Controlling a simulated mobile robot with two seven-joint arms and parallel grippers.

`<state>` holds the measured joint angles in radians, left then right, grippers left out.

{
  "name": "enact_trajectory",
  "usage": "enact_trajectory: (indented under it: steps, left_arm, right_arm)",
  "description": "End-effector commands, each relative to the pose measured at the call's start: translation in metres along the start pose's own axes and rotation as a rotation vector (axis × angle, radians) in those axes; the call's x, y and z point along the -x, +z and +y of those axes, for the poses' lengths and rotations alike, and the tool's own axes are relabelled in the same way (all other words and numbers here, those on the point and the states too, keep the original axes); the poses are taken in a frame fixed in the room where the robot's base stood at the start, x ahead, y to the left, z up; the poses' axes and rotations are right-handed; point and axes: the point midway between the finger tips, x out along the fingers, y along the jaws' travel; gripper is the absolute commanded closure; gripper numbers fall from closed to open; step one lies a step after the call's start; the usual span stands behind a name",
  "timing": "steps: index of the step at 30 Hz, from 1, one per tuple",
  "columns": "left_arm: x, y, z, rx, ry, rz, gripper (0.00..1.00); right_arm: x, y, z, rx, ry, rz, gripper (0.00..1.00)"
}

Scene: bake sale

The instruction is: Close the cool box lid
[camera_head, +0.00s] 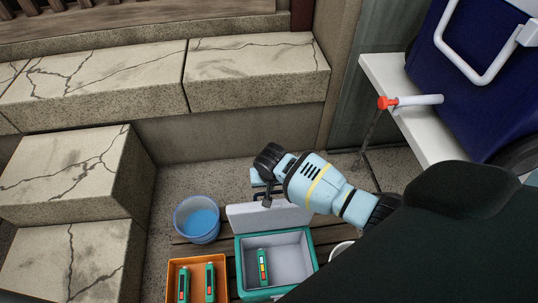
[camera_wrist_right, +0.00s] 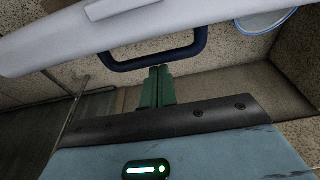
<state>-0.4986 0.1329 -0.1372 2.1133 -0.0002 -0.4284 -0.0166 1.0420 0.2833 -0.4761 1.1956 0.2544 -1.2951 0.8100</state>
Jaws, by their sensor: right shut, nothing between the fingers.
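The teal cool box (camera_head: 241,272) stands on the slatted floor at the bottom middle of the head view. Its pale lid (camera_head: 265,216) is open, raised along the box's far side. A green bar with coloured patches (camera_head: 263,267) lies inside. My right gripper (camera_head: 265,198) is just behind the lid's upper edge. In the right wrist view, its green fingers (camera_wrist_right: 157,72) are together and empty, close to a dark blue handle (camera_wrist_right: 152,63) beside the lid's pale edge (camera_wrist_right: 220,20). I cannot tell whether they touch. My left gripper is out of view.
An orange tray (camera_head: 171,275) with two green bars stands left of the box. A blue bucket (camera_head: 197,229) is behind the tray. A dark blue cooler (camera_head: 450,90) with a red-tipped tap sits on a white ledge at the right. Cracked stone blocks (camera_head: 70,180) rise on the left.

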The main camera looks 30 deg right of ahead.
Motion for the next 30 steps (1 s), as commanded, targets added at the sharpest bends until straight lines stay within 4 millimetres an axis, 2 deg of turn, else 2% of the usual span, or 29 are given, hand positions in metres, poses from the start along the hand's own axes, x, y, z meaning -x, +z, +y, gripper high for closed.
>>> enact_trajectory:
  steps: [8,14,20,27,30]
  left_arm:
    - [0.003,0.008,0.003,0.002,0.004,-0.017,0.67]
    - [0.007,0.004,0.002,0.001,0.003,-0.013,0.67]
    - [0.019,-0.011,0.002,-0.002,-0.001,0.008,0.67]
    - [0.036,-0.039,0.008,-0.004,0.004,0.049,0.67]
    - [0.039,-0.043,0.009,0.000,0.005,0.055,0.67]
  right_arm:
    - [0.000,0.001,0.000,0.000,0.000,0.000,1.00]
    - [0.003,0.005,0.000,0.000,-0.002,0.014,1.00]
    - [0.012,0.018,-0.001,0.001,-0.004,0.081,1.00]
    - [0.023,0.047,0.004,0.000,-0.006,0.234,1.00]
    - [0.025,0.057,0.009,-0.002,-0.006,0.304,1.00]
